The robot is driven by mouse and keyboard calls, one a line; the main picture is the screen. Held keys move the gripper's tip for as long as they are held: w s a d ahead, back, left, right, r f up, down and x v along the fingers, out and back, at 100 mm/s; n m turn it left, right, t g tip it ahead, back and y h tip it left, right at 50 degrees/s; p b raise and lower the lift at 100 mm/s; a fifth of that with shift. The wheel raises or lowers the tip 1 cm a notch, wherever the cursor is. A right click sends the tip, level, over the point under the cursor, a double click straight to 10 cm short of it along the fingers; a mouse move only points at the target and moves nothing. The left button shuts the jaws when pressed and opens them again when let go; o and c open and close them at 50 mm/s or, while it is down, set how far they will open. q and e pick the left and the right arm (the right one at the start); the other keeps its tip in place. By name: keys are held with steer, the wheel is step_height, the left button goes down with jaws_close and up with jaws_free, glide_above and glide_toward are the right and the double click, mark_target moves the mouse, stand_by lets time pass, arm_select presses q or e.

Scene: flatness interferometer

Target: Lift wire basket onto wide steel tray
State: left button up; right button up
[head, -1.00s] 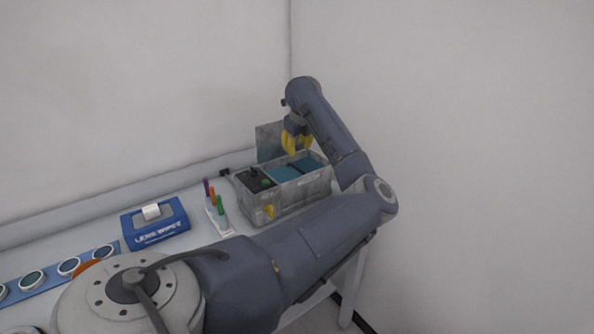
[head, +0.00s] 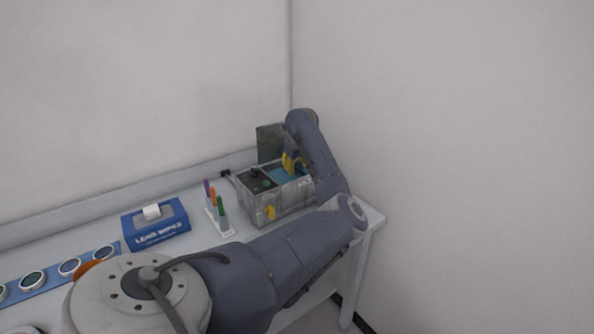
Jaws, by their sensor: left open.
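I cannot make out a wire basket or a wide steel tray in the head view. My left gripper (head: 289,166), with yellow fingers, is open. It is low at the back right part of a grey box-shaped instrument (head: 257,205) with a blue area on top. My forearm hides the right end of this instrument, and I cannot tell whether the fingers touch it. My right gripper is out of view.
A pen stand (head: 217,221) with coloured pens stands left of the instrument. A blue lens wipes box (head: 157,230) and a blue strip with round lenses (head: 50,275) lie farther left. Walls close off the back and right.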

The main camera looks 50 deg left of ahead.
arm_select(q)
steer(key=shift+x, duration=1.3)
jaws_close()
steer(key=shift+r, duration=0.1)
